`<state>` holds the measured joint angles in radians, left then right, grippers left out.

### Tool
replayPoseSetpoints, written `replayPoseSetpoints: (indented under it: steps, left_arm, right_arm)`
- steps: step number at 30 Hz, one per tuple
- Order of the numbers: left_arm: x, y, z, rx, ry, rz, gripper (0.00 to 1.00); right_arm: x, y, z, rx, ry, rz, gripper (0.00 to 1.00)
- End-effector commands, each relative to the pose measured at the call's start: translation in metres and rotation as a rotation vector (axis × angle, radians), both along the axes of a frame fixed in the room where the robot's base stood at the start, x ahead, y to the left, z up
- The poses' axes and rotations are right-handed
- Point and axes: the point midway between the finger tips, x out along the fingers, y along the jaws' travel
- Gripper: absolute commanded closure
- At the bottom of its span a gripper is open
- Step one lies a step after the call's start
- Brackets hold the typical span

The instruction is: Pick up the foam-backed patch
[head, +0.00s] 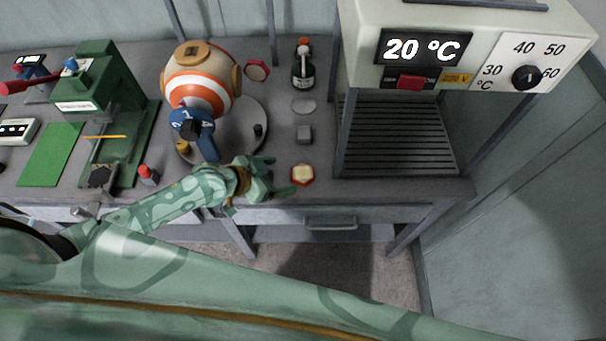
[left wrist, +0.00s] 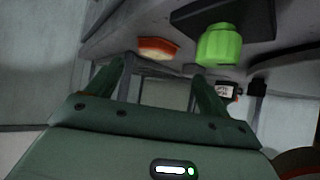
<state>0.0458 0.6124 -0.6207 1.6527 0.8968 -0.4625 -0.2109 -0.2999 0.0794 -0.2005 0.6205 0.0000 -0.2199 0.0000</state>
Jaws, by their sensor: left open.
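A small octagonal patch with a cream face and red edge (head: 302,175) lies near the front edge of the bench. I take it for the foam-backed patch. My left gripper (head: 281,177) is open and empty, just left of the patch, its fingers pointing toward it. In the left wrist view the patch (left wrist: 158,48) shows as a red-orange piece with a pale strip, beyond the open fingers (left wrist: 160,75). A similar red-edged piece (head: 257,70) is farther back beside the striped ball (head: 198,85). My right gripper is not in view.
A green press (head: 108,95) stands left.

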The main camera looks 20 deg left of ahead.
Motion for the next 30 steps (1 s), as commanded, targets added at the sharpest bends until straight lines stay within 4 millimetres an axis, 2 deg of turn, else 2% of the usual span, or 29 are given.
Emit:
replayPoseSetpoints:
  steps: [15, 23, 28, 30]
  left_arm:
    - [0.035, -0.037, -0.038, 0.002, 0.001, 0.001, 0.20]
    - [0.037, -0.038, -0.038, 0.003, 0.000, 0.000, 0.20]
    - [0.037, -0.038, -0.038, 0.003, 0.000, 0.000, 0.67]
    - [0.037, -0.038, -0.038, 0.003, 0.000, 0.000, 0.68]
  right_arm:
    - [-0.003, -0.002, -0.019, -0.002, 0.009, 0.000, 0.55]
    - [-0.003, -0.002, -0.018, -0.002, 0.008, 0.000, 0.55]
    - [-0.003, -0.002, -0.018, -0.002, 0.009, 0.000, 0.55]
    - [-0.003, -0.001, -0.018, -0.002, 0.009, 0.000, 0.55]
